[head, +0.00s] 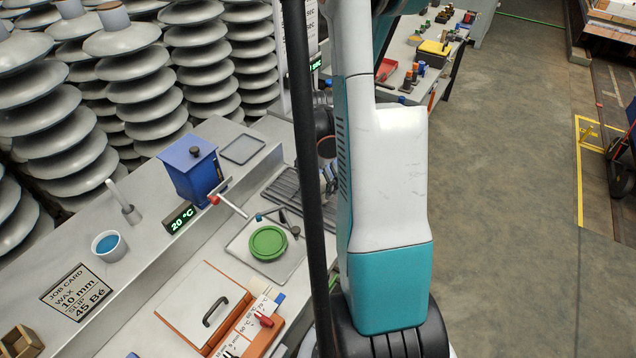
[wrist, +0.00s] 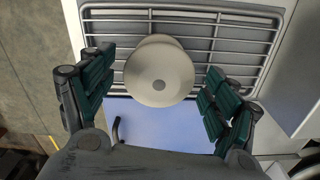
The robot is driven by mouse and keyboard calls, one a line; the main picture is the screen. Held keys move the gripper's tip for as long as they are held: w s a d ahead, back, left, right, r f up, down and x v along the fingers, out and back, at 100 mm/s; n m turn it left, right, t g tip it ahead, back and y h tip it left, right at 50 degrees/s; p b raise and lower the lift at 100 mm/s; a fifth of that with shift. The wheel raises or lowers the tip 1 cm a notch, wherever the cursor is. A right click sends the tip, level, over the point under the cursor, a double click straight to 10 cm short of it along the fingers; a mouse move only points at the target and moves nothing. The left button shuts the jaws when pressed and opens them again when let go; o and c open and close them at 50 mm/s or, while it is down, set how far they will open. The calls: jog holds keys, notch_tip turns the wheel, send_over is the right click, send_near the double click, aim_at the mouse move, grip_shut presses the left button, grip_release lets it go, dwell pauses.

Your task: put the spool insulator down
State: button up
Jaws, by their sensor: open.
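The spool insulator (wrist: 158,72) is a pale, round piece with a small grey dot at its centre. In the wrist view it sits over a grey wire rack (wrist: 225,40), and I see it from its end. My gripper (wrist: 162,88) is open, with one green-padded finger on each side of the spool. Gaps show between the pads and the spool. The spool appears to rest on the rack, though its underside is hidden. In the head view my own arm covers the gripper and the spool.
In the head view, a blue box (head: 190,170) with a red-knobbed lever, a green round lid (head: 268,242), an orange-edged case (head: 203,305) and a white cup (head: 108,245) stand on the bench. Tall insulator stacks (head: 130,80) rise behind. The floor at right is open.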

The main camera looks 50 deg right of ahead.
aim_at(318, 181)
notch_tip(318, 181, up, 11)
jog(key=p, duration=0.3)
jog(key=shift+f, duration=0.15)
